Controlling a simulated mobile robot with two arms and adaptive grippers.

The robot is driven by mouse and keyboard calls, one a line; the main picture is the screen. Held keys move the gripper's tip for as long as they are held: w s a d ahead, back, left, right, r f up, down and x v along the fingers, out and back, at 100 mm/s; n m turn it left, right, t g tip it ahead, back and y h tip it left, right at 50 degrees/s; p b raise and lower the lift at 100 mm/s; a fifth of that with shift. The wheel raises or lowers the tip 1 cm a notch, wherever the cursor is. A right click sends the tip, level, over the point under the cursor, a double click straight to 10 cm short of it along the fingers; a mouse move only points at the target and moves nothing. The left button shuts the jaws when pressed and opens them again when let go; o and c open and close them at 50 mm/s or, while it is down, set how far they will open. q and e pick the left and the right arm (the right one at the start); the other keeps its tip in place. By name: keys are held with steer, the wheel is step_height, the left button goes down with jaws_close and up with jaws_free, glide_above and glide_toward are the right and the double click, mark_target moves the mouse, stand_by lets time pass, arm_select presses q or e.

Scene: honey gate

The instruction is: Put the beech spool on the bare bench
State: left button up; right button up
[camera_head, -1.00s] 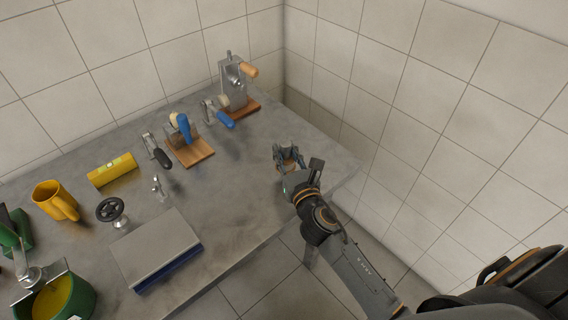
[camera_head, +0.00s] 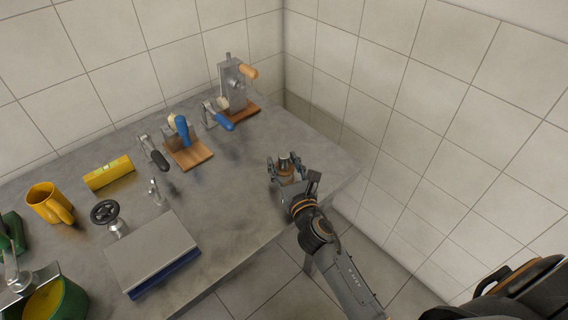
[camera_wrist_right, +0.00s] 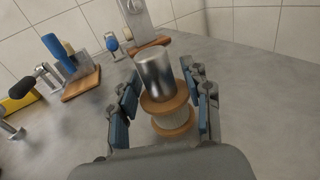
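The beech spool (camera_wrist_right: 171,118), with pale wooden flanges, stands upright on the grey bench (camera_wrist_right: 250,120) near its right end. A shiny metal cylinder (camera_wrist_right: 155,75) sits on its top flange, slightly tilted in the right wrist view. My right gripper (camera_wrist_right: 165,108) has its blue-padded fingers on either side of the spool, with gaps visible between pads and wood, so it looks open around it. In the head view the right gripper (camera_head: 286,172) partly hides the spool; the cylinder (camera_head: 284,159) shows above it. My left gripper is not in view.
A crank device on a wooden base (camera_head: 234,92), a wooden board with a blue-handled tool (camera_head: 188,153), a yellow block (camera_head: 108,173), a yellow mug (camera_head: 49,203) and a grey-topped box (camera_head: 150,250) stand to the left. Bench around the spool is clear; tiled walls stand behind and right.

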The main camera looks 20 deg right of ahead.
steer(key=shift+r, duration=0.2)
steer(key=s, duration=0.3)
steer(key=s+b, duration=0.1)
steer(key=s, duration=0.6)
steer(key=shift+s+a+f+b, duration=0.2)
steer(key=shift+s+a+b, duration=0.1)
steer(key=shift+b, duration=0.1)
steer(key=shift+s+r, duration=0.15)
steer(key=shift+s, duration=0.6)
